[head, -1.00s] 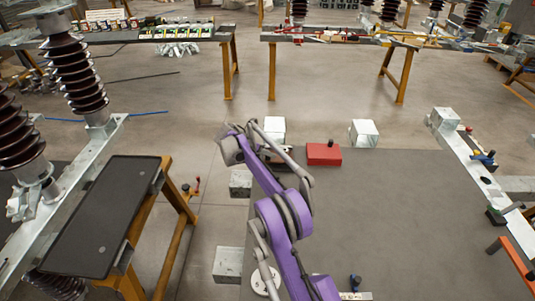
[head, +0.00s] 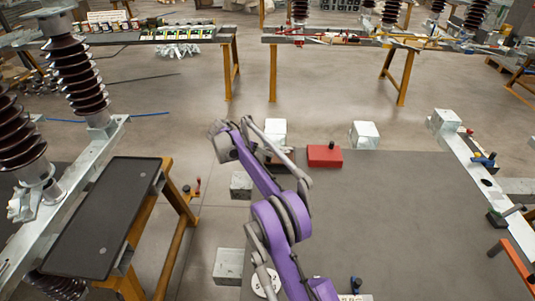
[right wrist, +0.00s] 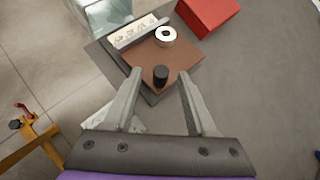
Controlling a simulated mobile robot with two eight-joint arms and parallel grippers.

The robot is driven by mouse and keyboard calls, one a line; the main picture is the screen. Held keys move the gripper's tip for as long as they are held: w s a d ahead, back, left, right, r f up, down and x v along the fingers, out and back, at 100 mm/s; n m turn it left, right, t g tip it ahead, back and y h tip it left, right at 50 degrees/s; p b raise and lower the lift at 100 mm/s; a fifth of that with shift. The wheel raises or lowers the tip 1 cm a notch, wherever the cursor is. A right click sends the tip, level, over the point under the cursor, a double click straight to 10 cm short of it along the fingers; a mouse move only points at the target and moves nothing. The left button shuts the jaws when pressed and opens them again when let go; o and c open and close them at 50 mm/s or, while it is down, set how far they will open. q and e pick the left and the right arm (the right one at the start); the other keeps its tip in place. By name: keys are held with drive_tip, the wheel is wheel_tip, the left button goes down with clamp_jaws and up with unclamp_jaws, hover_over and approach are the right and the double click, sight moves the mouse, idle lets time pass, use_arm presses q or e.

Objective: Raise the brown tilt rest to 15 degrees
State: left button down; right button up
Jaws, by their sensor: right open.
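The brown tilt rest (right wrist: 178,58) shows in the right wrist view as a flat brown plate on a dark base. A pale marked strip (right wrist: 137,33) runs along its far left edge, a white ring (right wrist: 165,36) sits at its far corner, and a black knob (right wrist: 161,76) stands at its near corner. My right gripper (right wrist: 159,84) is open, its fingers on either side of the knob in the picture; I cannot tell whether they touch it. The plate's angle is unclear. In the head view my purple right arm mostly hides the rest. My left gripper is not in view.
A red block (head: 324,155) and metal blocks (head: 364,134) stand along the far edge of the grey table (head: 400,220). A dark tray-like panel (head: 105,215) stands at the left. The middle of the table is largely clear.

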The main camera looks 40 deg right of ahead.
drive_tip(key=v, duration=0.7)
drive_tip(key=shift+a+r, duration=0.1)
drive_tip(key=shift+a, duration=0.05)
drive_tip(key=shift+c, duration=0.2)
